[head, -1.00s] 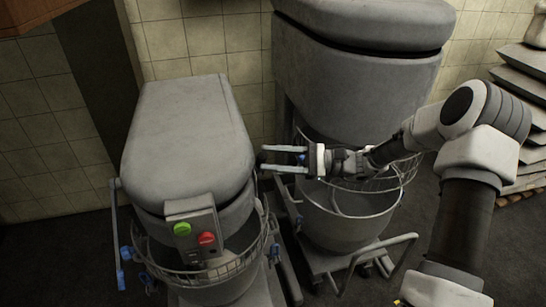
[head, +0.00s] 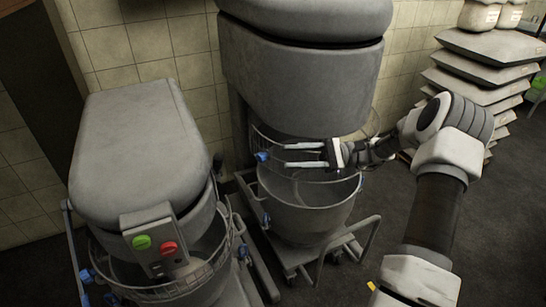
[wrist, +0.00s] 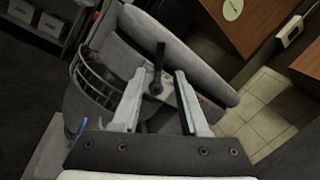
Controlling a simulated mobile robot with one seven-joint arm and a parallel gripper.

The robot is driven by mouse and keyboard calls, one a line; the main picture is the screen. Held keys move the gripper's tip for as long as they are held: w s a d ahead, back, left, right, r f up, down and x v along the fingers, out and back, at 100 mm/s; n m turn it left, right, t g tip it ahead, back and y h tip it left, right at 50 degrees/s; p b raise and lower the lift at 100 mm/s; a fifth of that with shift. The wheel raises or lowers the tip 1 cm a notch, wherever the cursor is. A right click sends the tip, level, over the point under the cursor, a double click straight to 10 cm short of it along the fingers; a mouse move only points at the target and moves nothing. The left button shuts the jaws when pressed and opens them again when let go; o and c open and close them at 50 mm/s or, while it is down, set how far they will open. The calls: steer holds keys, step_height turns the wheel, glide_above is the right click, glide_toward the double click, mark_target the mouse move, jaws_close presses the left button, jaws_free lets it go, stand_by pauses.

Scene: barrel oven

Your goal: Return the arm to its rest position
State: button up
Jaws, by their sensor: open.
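My gripper (head: 304,154) is open, with its two fingers apart and nothing between them. In the head view it is stretched out to the left, in front of the bowl (head: 305,212) of the taller grey mixer (head: 300,85). In the wrist view my gripper (wrist: 158,95) points toward a grey mixer (wrist: 135,45) with a wire guard and a dark lever. I cannot tell from the pictures whether the fingers touch anything.
A nearer grey mixer (head: 135,150) with a green button (head: 141,242) and a red button (head: 169,248) stands at left. Stacked sacks (head: 480,65) stand at the back right. A wooden surface (wrist: 250,22) shows in the wrist view.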

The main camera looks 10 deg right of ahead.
steer(key=shift+d+f, duration=0.1)
steer(key=shift+d, duration=0.6)
